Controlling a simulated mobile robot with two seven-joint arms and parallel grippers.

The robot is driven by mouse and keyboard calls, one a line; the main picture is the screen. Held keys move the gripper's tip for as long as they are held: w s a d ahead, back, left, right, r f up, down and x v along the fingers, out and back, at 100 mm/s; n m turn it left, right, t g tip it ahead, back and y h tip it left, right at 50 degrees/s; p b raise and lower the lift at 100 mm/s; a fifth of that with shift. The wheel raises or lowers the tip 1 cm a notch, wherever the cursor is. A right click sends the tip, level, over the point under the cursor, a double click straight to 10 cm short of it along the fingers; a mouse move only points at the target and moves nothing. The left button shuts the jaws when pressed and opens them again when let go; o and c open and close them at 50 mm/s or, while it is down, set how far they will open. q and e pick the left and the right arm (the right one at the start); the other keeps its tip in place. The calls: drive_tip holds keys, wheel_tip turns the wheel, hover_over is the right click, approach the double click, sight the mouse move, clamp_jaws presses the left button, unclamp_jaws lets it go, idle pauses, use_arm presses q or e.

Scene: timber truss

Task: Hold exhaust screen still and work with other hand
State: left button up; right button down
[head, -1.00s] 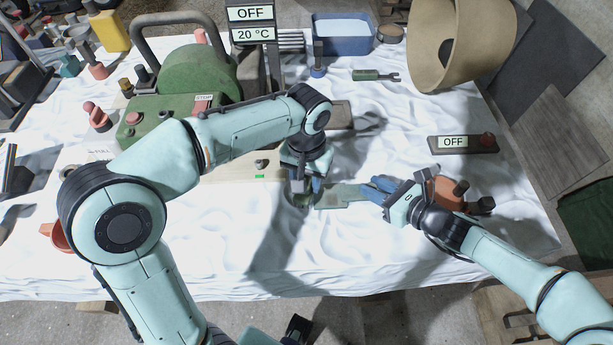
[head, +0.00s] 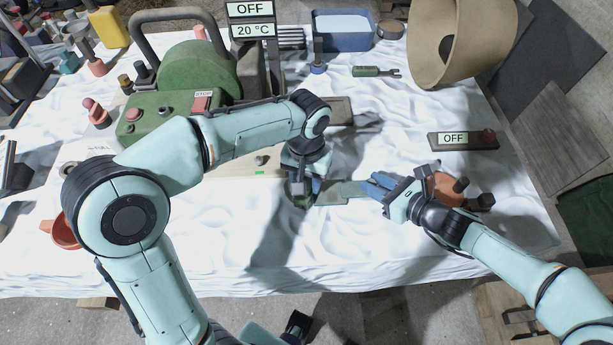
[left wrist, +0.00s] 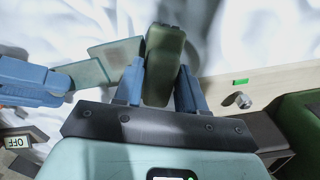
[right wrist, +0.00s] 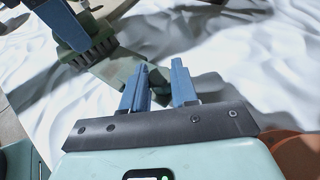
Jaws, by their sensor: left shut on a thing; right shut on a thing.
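A flat grey-green plate, which looks like the exhaust screen (head: 345,192), is low over the white cloth between my two grippers. My right gripper (head: 381,187) is shut on its right end; the plate runs forward from the blue fingers in the right wrist view (right wrist: 120,72). My left gripper (head: 301,190) is shut on a dark green block, perhaps a brush (left wrist: 163,62), at the plate's other end. The block's ribbed side shows in the right wrist view (right wrist: 95,52). Block and plate lie close together; I cannot tell whether they touch.
A green machine (head: 185,82) stands behind my left arm. An orange pot (head: 445,188) is close beside my right gripper. An OFF switch box (head: 463,140), a fork-ended tool (head: 377,72) and a blue tray (head: 342,32) lie farther back.

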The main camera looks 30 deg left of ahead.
use_arm(q)
drive_tip(key=shift+w+d+r, duration=0.1)
drive_tip(key=shift+w+d, duration=0.45)
drive_tip(key=shift+d, duration=0.3)
drive_tip(key=shift+w+d, duration=0.5)
drive_tip(key=shift+d, duration=0.35)
drive_tip(key=shift+s+a, duration=0.55)
drive_tip(key=shift+a, duration=0.3)
drive_tip(key=shift+s+a, duration=0.5)
drive_tip(key=shift+a, duration=0.35)
drive_tip(key=shift+w+d+f, duration=0.1)
drive_tip(key=shift+w+d, duration=0.4)
drive_tip(key=shift+d, duration=0.4)
drive_tip(key=shift+w+d+f, duration=0.1)
drive_tip(key=shift+w+d, duration=0.4)
drive_tip(key=shift+d, duration=0.35)
drive_tip(key=shift+s+a+r, duration=0.1)
drive_tip(key=shift+s+a, duration=0.4)
drive_tip(key=shift+a, duration=0.4)
drive_tip(key=shift+s+a, duration=0.5)
drive_tip(key=shift+a, duration=0.4)
drive_tip(key=shift+r, duration=0.15)
drive_tip(key=shift+r, duration=3.45)
drive_tip(key=shift+f, duration=0.15)
